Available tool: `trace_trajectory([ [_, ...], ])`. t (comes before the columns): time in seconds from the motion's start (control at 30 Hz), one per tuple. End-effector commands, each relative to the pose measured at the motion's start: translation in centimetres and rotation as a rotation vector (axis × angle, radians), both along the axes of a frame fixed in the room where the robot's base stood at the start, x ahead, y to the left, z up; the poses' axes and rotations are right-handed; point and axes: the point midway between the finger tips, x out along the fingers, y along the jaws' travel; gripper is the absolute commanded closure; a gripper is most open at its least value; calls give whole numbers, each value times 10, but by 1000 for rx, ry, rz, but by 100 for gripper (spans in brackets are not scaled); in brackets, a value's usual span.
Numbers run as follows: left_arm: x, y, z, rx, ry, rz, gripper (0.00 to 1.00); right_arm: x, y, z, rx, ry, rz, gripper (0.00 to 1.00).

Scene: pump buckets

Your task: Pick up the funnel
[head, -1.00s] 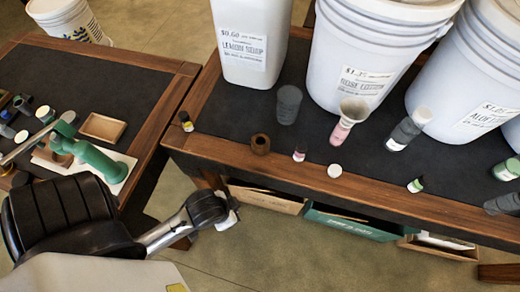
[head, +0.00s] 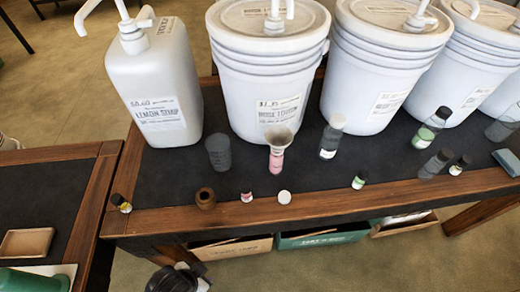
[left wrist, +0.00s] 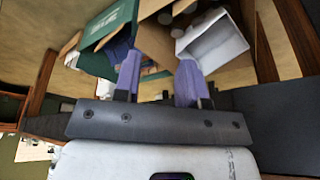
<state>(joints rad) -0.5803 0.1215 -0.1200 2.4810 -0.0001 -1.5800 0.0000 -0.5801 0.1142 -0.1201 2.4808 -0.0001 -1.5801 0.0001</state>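My left gripper (head: 196,281) is at the bottom edge of the head view, in front of and below the table edge, well apart from the funnel. In the left wrist view its two purple-grey fingers (left wrist: 158,72) are spread with nothing between them. The funnel is not seen in the left wrist view. My right gripper is not in view.
White pump buckets (head: 262,85) and a lemon syrup jug (head: 160,95) line the back of the table. A grey cup (head: 218,153), a brown pot (head: 205,198), a white lid (head: 285,197) and small bottles stand around the funnel. Boxes (head: 322,236) sit beneath the table.

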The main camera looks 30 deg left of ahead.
Motion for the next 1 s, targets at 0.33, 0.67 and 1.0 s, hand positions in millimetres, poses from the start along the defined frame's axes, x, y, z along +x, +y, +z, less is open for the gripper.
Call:
trace_trajectory([
  [0.33,0,0,0,0,1,0,28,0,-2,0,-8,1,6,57],
  [0.67,0,0,0,0,1,1,0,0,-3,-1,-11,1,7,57],
  [1.0,0,-1,16,-3,0,2,0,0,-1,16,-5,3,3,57],
])
